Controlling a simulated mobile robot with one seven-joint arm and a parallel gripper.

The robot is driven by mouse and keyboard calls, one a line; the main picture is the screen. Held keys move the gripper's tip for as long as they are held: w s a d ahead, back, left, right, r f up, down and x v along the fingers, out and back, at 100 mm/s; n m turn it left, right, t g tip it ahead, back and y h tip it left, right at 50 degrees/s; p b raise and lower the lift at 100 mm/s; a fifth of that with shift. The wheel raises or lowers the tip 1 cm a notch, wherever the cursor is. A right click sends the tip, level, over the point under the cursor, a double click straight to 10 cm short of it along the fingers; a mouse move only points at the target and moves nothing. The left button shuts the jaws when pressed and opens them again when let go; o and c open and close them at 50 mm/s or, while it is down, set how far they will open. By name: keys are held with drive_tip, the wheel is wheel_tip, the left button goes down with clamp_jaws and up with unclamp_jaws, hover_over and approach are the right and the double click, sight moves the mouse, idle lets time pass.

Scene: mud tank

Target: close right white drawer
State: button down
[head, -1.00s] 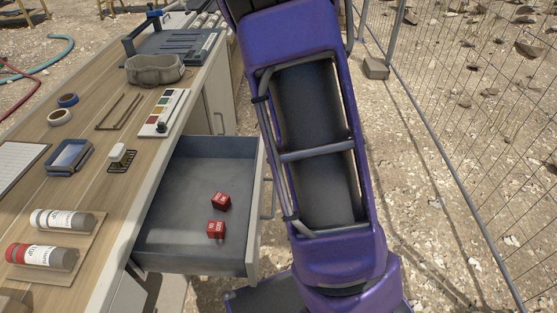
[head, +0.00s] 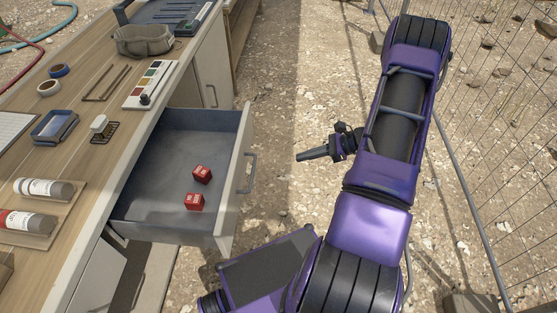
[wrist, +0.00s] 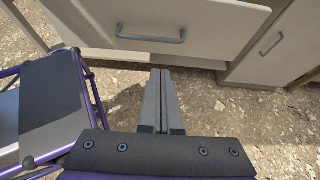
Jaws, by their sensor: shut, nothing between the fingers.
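The white drawer (head: 238,170) is pulled open from the wooden-topped workbench in the head view. Two red boxes (head: 198,188) lie inside it. Its grey bar handle (head: 250,172) is on the front, facing right. In the wrist view the drawer front (wrist: 200,22) and its handle (wrist: 151,35) are at the top. My gripper (head: 303,156) is right of the drawer front, apart from it, and points left toward it. In the wrist view my gripper (wrist: 162,75) has its fingers together, with nothing between them, below the handle.
A closed cabinet door with a handle (head: 212,96) is farther along the bench. A wire fence (head: 490,130) runs along the right. Gravel ground between drawer and fence is open.

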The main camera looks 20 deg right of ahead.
drive_tip(key=r+x, duration=0.1)
drive_tip(key=x, duration=1.2)
drive_tip(key=shift+w+a+f, duration=0.2)
drive_tip(key=shift+a, duration=0.25)
